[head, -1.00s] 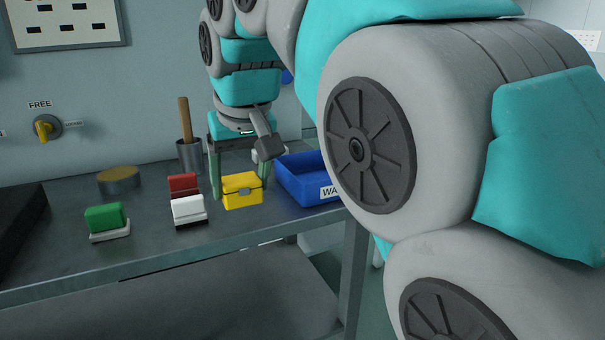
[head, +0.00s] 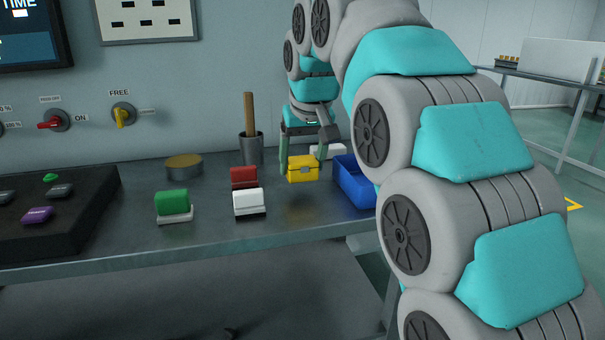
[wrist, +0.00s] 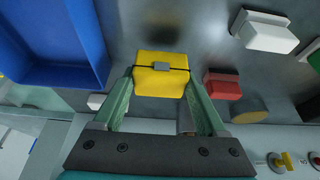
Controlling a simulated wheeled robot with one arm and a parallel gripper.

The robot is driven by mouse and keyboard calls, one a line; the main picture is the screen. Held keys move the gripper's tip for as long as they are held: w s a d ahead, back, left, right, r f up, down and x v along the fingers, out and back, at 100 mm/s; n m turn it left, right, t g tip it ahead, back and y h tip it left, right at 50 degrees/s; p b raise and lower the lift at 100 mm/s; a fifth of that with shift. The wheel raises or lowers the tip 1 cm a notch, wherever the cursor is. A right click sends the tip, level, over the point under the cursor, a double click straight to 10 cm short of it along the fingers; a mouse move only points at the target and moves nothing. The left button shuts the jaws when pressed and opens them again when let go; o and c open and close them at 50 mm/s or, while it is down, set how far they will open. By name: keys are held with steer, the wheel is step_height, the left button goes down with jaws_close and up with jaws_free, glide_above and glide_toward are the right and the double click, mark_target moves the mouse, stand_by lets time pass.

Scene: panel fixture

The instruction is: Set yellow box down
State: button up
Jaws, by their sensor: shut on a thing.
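The yellow box (head: 303,171) has a grey latch on its front and is between the fingers of my gripper (head: 302,164), just left of the blue bin. In the wrist view the yellow box (wrist: 160,84) sits between the green fingertips of my gripper (wrist: 160,80), which is shut on it. A dark shadow lies on the worktop beside the box there. I cannot tell whether its underside touches the worktop (head: 300,212).
The blue bin (head: 350,180) stands close on the right. A red block (head: 243,177), a white block (head: 249,202) and a green block (head: 172,203) are to the left. A cup with a wooden handle (head: 250,148) and a round tin (head: 184,166) stand behind. A white item (head: 328,151) is behind the box.

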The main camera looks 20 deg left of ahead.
mark_target(302, 176)
steer(key=shift+f, duration=1.4)
steer(key=shift+f, duration=0.1)
steer(key=o, duration=1.5)
steer(key=shift+o, duration=0.2)
steer(key=v, duration=0.9)
steer(key=shift+w, duration=0.2)
steer(key=p+v, duration=0.1)
steer(key=v, duration=0.2)
steer(key=shift+s, duration=0.15)
steer(key=shift+d, duration=0.15)
